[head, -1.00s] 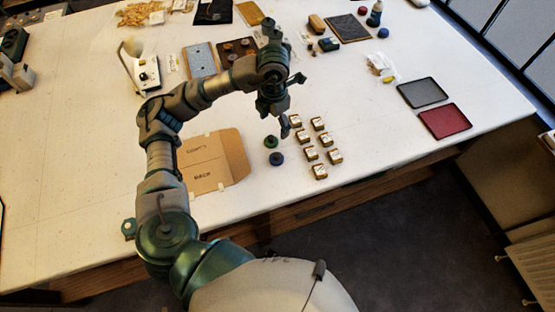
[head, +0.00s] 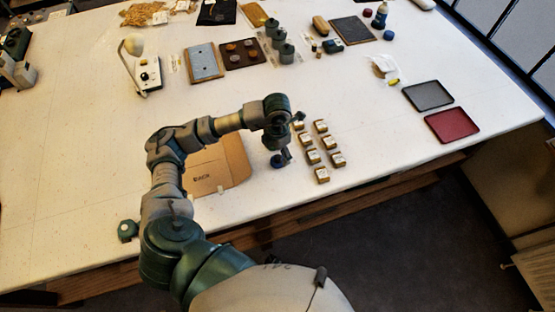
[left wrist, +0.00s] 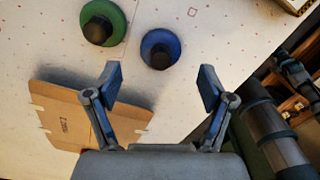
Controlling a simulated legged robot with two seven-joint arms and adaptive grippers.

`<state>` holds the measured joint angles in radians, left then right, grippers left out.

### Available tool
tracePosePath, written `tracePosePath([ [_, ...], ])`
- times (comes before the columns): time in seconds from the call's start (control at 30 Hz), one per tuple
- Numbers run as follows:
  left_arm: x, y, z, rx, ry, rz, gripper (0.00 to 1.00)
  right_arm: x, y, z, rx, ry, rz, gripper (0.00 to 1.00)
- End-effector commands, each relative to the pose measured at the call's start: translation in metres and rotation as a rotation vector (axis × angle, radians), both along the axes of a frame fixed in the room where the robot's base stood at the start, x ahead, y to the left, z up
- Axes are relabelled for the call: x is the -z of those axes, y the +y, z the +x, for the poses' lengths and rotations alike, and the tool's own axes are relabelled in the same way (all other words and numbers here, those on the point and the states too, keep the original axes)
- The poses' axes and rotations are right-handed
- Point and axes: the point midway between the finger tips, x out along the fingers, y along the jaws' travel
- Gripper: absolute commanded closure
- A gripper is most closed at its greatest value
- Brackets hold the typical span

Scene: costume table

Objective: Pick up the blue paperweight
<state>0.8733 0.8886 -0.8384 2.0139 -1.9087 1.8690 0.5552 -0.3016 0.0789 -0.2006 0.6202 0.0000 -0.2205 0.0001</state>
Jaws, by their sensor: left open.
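The blue paperweight (left wrist: 160,48) is a round blue disc with a dark knob on top, standing on the white table. In the head view it shows (head: 277,161) partly covered, right under my left gripper (head: 283,154). In the left wrist view my left gripper (left wrist: 160,84) is open and empty, its two fingers apart. The blue paperweight lies beyond the fingertips, roughly centred between them, with no contact visible. A green paperweight (left wrist: 103,22) stands beside it, up and left in the wrist view; my arm hides it in the head view.
Several small labelled boxes (head: 322,175) stand just right of the gripper. A flat cardboard piece (head: 228,168) lies to the left. A grey tray (head: 428,96) and a red tray (head: 453,125) lie at the right. The table's front edge is close by.

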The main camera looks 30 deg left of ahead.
Motion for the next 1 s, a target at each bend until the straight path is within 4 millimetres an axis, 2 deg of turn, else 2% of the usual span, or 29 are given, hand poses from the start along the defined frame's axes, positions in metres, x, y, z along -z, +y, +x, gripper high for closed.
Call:
tracePosePath([
  [0.2, 0.033, 0.0, 0.001, 0.0, 0.003, 0.0, 0.19, -0.005, -0.001, 0.001, 0.0, -0.001, -0.001, 0.6],
  [0.5, 0.04, 0.0, 0.002, 0.0, 0.001, -0.001, 0.19, -0.005, -0.001, 0.001, 0.0, -0.001, -0.002, 0.6],
  [0.8, 0.04, 0.001, 0.002, -0.001, 0.001, -0.001, 0.93, -0.005, -0.002, 0.002, 0.0, -0.002, -0.002, 0.6],
  [1.0, 0.04, 0.001, 0.002, -0.001, 0.001, 0.0, 0.95, -0.005, -0.003, 0.003, 0.0, -0.004, -0.003, 0.6],
])
